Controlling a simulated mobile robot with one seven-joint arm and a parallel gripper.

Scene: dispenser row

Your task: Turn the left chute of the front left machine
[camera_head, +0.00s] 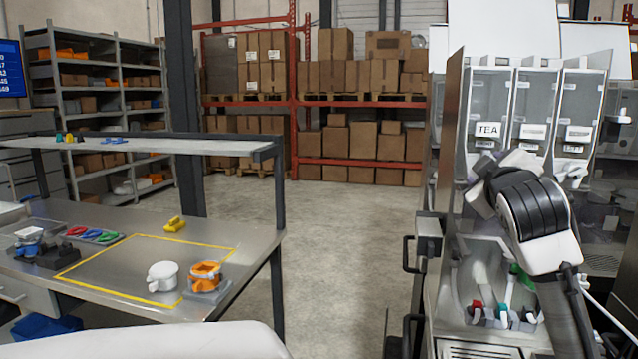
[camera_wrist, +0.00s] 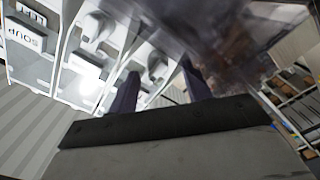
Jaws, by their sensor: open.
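The front machine (camera_head: 512,85) stands at the right in the head view, with several clear hoppers side by side. Its left hopper carries a TEA label (camera_head: 488,129). The area below that label is mostly covered by my arm, so I cannot make out the left chute there. My gripper (camera_head: 483,192) is in front of the machine, just below the left hopper.
Small red, white and green-handled items (camera_head: 503,312) sit in the machine's lower bay. A steel workbench (camera_head: 120,285) with a white pot (camera_head: 163,276) stands at the left. The floor between (camera_head: 335,240) is clear.

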